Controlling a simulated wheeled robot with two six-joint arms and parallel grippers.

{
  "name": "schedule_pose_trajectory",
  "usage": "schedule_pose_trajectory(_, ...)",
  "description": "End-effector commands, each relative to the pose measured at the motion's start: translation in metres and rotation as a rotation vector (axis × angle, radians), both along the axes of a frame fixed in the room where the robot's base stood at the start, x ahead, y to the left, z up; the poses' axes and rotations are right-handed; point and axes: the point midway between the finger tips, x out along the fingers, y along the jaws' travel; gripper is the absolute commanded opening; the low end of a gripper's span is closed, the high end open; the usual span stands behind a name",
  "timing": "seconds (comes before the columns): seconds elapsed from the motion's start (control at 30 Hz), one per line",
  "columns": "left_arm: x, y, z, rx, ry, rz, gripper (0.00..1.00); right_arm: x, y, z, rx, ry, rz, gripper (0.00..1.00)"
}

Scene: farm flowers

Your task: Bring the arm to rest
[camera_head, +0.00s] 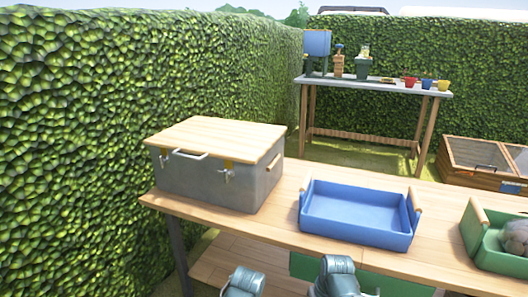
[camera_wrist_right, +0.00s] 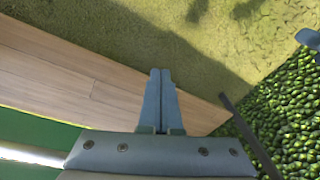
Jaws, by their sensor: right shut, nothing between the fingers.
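My right gripper (camera_wrist_right: 160,100) shows in the right wrist view with its two fingers together and nothing between them. It is above the wooden boards (camera_wrist_right: 60,75) and the grass (camera_wrist_right: 150,35). In the head view parts of my two arms show at the bottom edge, in front of the wooden table (camera_head: 270,230). Neither gripper's fingers can be seen there.
A grey box (camera_head: 205,182) with a closed wooden lid stands on the table's left. A blue tray (camera_head: 355,212), empty, is in the middle. A green tray (camera_head: 490,252) holding a greyish lump is at the right. A hedge (camera_head: 120,110) runs along the left.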

Motion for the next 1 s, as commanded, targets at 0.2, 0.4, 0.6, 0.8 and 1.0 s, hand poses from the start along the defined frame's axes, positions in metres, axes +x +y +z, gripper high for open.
schedule_pose_trajectory(0.2, 0.0, 0.0, 0.012, 0.001, 0.0, 0.0, 0.63, -0.019, 0.005, 0.01, -0.134, 0.054, 0.02, 0.0)
schedule_pose_trajectory(0.4, 0.0, 0.0, 0.025, 0.001, 0.001, 0.0, 0.63, -0.039, 0.045, 0.023, -0.178, 0.085, 0.147, 0.0)
schedule_pose_trajectory(0.6, 0.0, 0.001, 0.038, 0.002, 0.0, 0.0, 0.63, -0.063, 0.081, 0.037, -0.227, 0.112, 0.269, 0.0)
schedule_pose_trajectory(0.8, 0.0, 0.001, 0.076, 0.003, 0.001, 0.001, 0.63, -0.066, 0.085, 0.075, -0.235, 0.117, 0.284, 0.0)
schedule_pose_trajectory(1.0, 0.0, 0.0, 0.122, 0.002, 0.001, 0.003, 0.63, -0.066, 0.085, 0.121, -0.233, 0.117, 0.282, 0.0)
